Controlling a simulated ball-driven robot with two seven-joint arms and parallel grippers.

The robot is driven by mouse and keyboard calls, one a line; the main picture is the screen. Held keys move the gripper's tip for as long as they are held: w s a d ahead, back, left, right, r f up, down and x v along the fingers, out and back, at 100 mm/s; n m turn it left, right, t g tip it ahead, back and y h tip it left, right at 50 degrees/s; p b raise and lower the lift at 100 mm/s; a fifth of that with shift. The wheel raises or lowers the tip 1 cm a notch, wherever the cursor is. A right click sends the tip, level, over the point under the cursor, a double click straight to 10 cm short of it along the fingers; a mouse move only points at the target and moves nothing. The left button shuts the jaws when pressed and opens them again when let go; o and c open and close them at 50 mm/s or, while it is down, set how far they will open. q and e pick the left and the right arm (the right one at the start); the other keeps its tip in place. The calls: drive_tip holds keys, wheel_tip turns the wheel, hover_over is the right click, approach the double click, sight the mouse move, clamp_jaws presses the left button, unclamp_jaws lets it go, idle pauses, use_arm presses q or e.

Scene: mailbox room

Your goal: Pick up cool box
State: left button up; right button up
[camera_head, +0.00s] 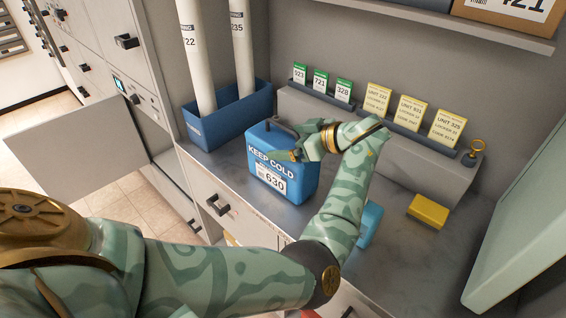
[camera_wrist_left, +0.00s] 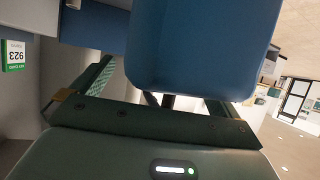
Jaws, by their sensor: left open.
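The cool box (camera_head: 262,171) is a blue box labelled "KEEP COLD" and "630". It stands upright on the grey counter near its front edge. My left gripper (camera_head: 287,143) is open at the top right of the box, over its upper edge. In the left wrist view the blue box (camera_wrist_left: 205,45) fills the space ahead, with the spread fingers (camera_wrist_left: 165,100) on either side of its lower part. Part of the box top is hidden by the gripper, and I cannot tell whether the fingers touch it. My right gripper is not in view.
A blue bin (camera_head: 229,115) with white tubes stands behind left. A grey ledge (camera_head: 400,143) with green and yellow cards runs along the back. A yellow block (camera_head: 428,211) and a light-blue item (camera_head: 371,220) lie right. An open cabinet door (camera_head: 80,148) juts out left.

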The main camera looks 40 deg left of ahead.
use_arm(q)
drive_tip(key=shift+a+f, duration=0.15)
drive_tip(key=shift+a, duration=0.1)
drive_tip(key=c, duration=2)
drive_tip(key=shift+o, duration=0.2)
